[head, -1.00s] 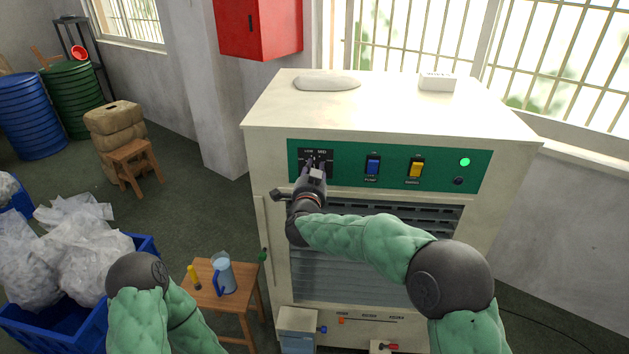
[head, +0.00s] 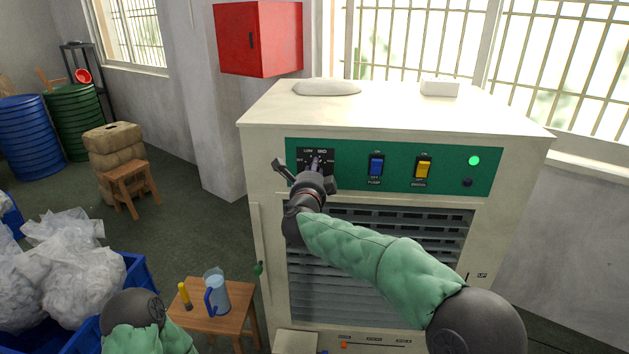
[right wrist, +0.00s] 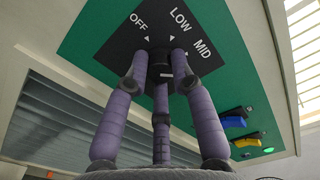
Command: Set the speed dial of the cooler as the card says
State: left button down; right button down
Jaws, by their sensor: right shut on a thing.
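The cooler (head: 270,240) is a large cream cabinet with a green control panel (head: 345,183) across its upper front. The speed dial (right wrist: 160,62) is a dark knob on a black plate marked OFF, LOW and MID in the right wrist view. My right gripper (right wrist: 160,72) has its purple fingers closed around the knob; in the head view the right gripper (head: 316,168) covers most of the dial. Which mark the knob points to cannot be told. I cannot make out a card with a setting. My left gripper is out of view; only part of my left arm shows at bottom left.
Right of the dial are a blue switch (head: 376,166), a yellow switch (head: 422,169) and a lit green lamp (head: 474,160). A louvred grille (head: 440,226) lies below the panel. A wooden stool (head: 238,315) with a jug (head: 218,292) stands to the left.

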jog(key=shift+a+f+m+b, duration=0.1)
jog(key=shift+m+b, duration=1.1)
jog(key=shift+m, duration=0.35)
jog(key=shift+a+f+m+b, duration=0.1)
jog(key=shift+m+b, duration=1.05)
jog(key=shift+m, duration=0.4)
jog(key=shift+r, duration=0.15)
jog(key=c, duration=1.4)
grip_release()
jog(key=shift+r, duration=0.1)
jog(key=o, duration=0.3)
jog(key=shift+a, duration=0.1)
jog(key=shift+o, duration=0.2)
